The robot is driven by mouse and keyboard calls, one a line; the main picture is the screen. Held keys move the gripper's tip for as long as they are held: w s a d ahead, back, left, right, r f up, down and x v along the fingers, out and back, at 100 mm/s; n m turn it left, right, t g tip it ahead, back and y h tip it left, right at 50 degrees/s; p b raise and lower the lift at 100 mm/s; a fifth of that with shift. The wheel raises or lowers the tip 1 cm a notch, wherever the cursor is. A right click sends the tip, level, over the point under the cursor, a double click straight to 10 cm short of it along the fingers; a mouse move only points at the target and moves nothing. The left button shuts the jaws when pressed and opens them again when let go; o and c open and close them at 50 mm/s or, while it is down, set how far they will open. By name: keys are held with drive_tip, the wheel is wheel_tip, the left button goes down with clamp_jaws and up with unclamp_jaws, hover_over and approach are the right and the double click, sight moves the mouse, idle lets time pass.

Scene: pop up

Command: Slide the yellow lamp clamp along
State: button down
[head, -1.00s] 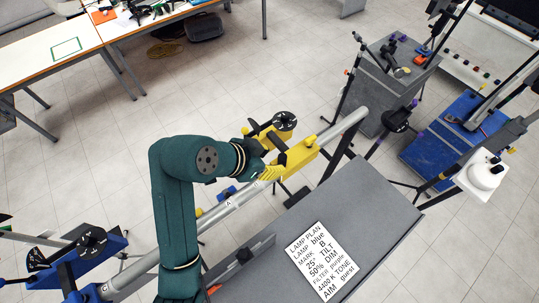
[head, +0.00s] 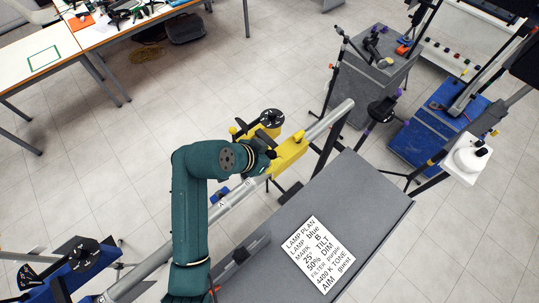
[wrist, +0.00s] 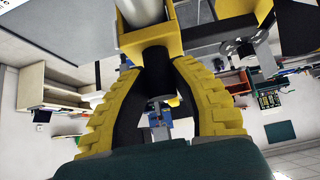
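The yellow lamp clamp (head: 290,153) sits around the grey rail, toward its far right end, to the right of the mark B. In the wrist view its yellow body (wrist: 150,38) is at the top, with a black knob (wrist: 157,72) pointing toward me. My gripper (head: 264,158) is at the clamp's near left side in the head view, mostly hidden by my wrist. In the wrist view its two yellow-ribbed fingers (wrist: 158,75) curve in from both sides, and their tips close against the knob.
The grey rail (head: 325,121) runs diagonally, with a blue clamp (head: 70,273) at lower left. A grey table carries a lamp plan card (head: 317,255) naming lamp blue and mark B. A yellow lamp with a black dial (head: 271,118) stands beyond the clamp. Open floor lies behind.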

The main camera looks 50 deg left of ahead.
drive_tip(key=shift+s+f, duration=0.1)
idle(0.3)
drive_tip(key=shift+s+d+f, duration=0.1)
drive_tip(key=shift+s, duration=3.45)
drive_tip(key=shift+s+d+f, duration=0.1)
drive_tip(key=shift+s, duration=3.45)
drive_tip(key=c, duration=0.9)
unclamp_jaws()
drive_tip(key=shift+r, duration=0.1)
drive_tip(key=shift+r, duration=0.1)
drive_tip(key=shift+s+r, duration=0.15)
drive_tip(key=shift+r, duration=0.1)
drive_tip(key=v, duration=1.1)
drive_tip(key=shift+s+r, duration=0.1)
drive_tip(key=shift+s, duration=0.05)
drive_tip(key=shift+d, duration=0.1)
